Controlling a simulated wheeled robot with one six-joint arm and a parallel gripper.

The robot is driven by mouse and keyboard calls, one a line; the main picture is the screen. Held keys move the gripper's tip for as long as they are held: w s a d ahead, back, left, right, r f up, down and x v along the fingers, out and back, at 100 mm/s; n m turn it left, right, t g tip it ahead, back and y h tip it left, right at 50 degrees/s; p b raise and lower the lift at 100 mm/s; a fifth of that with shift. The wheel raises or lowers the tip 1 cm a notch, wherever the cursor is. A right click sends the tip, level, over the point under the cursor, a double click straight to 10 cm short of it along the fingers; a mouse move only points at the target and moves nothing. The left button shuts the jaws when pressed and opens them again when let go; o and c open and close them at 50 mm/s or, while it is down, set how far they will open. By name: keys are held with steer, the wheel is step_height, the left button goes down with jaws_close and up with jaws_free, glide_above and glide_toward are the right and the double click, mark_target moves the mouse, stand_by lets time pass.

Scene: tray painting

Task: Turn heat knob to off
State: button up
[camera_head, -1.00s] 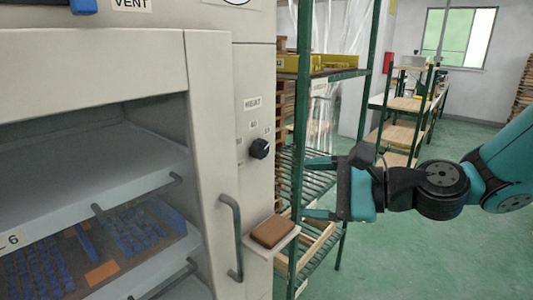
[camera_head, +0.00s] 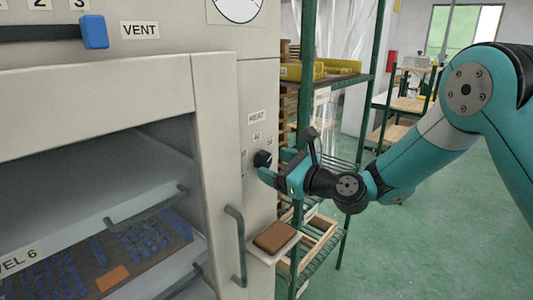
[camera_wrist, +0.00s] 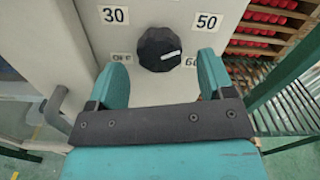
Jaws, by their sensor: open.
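The heat knob (camera_head: 262,159) is black and faceted, on the cabinet's right front panel under the HEAT label (camera_head: 257,117). In the wrist view the knob (camera_wrist: 158,48) sits just beyond and between my fingertips, with a white mark on its right side pointing between the 50 and 60 labels. The OFF label (camera_wrist: 121,57) is at the knob's lower left, partly hidden by my left finger. My gripper (camera_wrist: 161,68) is open, one finger on each side. In the head view my gripper (camera_head: 277,165) is close to the knob; contact cannot be told.
A vertical door handle (camera_head: 236,245) and a small shelf with a brown block (camera_head: 273,237) are below the knob. A green rack (camera_head: 308,100) stands close on the right. The vent slider (camera_head: 94,32) is at upper left. Open floor lies at right.

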mark_target(267, 161)
steer(key=shift+p+x, duration=0.35)
steer(key=shift+x, duration=1.3)
steer(key=c, duration=0.9)
